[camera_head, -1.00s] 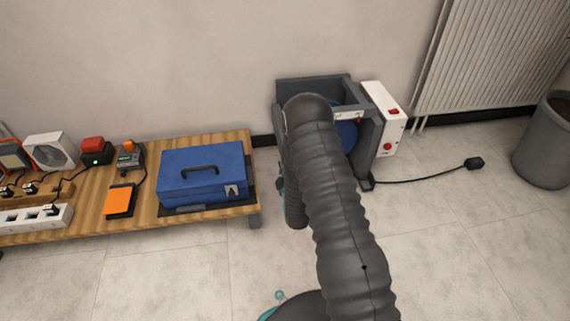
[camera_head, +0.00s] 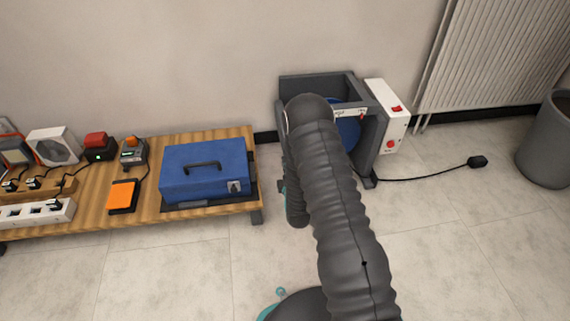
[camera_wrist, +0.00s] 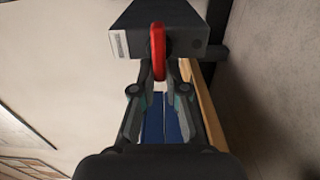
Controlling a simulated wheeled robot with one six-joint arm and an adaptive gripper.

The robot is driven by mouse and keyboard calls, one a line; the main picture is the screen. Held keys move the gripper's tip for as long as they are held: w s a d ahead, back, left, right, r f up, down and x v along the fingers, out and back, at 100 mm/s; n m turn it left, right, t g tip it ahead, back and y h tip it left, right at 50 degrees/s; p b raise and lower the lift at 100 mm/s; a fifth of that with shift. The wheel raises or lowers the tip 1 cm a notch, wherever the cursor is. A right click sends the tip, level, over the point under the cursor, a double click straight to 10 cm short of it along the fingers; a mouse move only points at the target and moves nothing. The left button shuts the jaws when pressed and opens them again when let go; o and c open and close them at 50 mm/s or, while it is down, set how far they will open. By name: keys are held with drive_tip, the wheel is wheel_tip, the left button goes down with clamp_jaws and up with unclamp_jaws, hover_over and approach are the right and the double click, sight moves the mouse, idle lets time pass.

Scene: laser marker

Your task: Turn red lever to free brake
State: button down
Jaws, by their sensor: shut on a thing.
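The red lever (camera_wrist: 158,50) stands out from a dark grey block (camera_wrist: 185,45) at the top of the wrist view. The block has a white label on its left part. The two fingers of my gripper (camera_wrist: 158,78) are closed on the lower end of the lever. In the head view the dark grey frame of the machine (camera_head: 315,83) stands against the wall, with a blue round part (camera_head: 347,128) inside it. My arm covers part of the machine there and hides my gripper.
A white control box (camera_head: 390,115) with red buttons is at the machine's right side. A black cable (camera_head: 425,178) runs over the floor to the right. A low wooden bench (camera_head: 228,142) with a blue toolbox (camera_head: 205,178) stands left. A radiator (camera_head: 490,60) and grey bin (camera_head: 548,150) are right.

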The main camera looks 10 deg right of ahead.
drive_tip(key=shift+s+d+f, duration=0.2)
drive_tip(key=shift+d+f, duration=0.05)
drive_tip(key=shift+d, duration=0.15)
drive_tip(key=c, duration=1.2)
unclamp_jaws()
drive_tip(key=shift+d, duration=0.15)
drive_tip(key=s, duration=1.2)
drive_tip(key=shift+a+r, duration=0.15)
drive_tip(key=shift+a, duration=0.1)
drive_tip(key=shift+w, duration=0.1)
